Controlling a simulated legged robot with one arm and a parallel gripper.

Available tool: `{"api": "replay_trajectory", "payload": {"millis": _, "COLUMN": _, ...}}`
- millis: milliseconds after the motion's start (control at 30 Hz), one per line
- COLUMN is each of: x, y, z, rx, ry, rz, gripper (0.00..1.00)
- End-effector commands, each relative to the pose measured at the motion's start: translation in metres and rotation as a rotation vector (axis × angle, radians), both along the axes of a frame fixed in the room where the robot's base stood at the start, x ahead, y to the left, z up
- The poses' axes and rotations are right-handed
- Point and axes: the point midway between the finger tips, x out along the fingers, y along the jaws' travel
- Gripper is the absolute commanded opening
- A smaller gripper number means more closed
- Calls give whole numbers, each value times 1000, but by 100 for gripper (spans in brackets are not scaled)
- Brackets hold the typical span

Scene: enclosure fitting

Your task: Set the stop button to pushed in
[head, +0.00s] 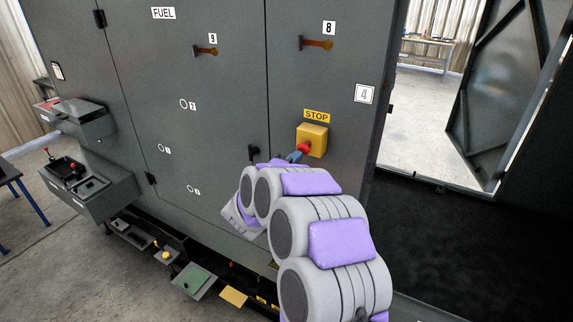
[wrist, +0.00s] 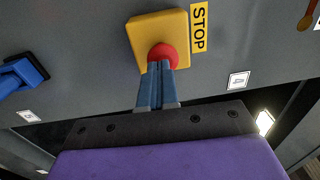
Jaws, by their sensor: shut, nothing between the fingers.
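The stop button is a red knob (head: 304,147) on a yellow box (head: 313,136) fixed to the grey enclosure, under a yellow STOP label (head: 316,115). I cannot tell how far in the knob sits.
Orange levers (head: 318,44) are higher up. Open drawers (head: 90,190) stick out at the left. An open doorway is at the right.

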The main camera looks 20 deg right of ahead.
Motion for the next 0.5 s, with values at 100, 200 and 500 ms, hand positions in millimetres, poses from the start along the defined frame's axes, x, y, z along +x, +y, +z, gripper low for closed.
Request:
{"api": "replay_trajectory", "payload": {"millis": 100, "x": 5, "y": -7, "z": 2, "rx": -2, "ry": -3, "rz": -1, "gripper": 0}}
{"api": "replay_trajectory", "payload": {"millis": 200, "x": 6, "y": -9, "z": 2, "rx": -2, "ry": -4, "rz": -1, "gripper": 0}}
{"api": "replay_trajectory", "payload": {"millis": 500, "x": 7, "y": -10, "z": 2, "rx": -1, "ry": -3, "rz": -1, "gripper": 0}}
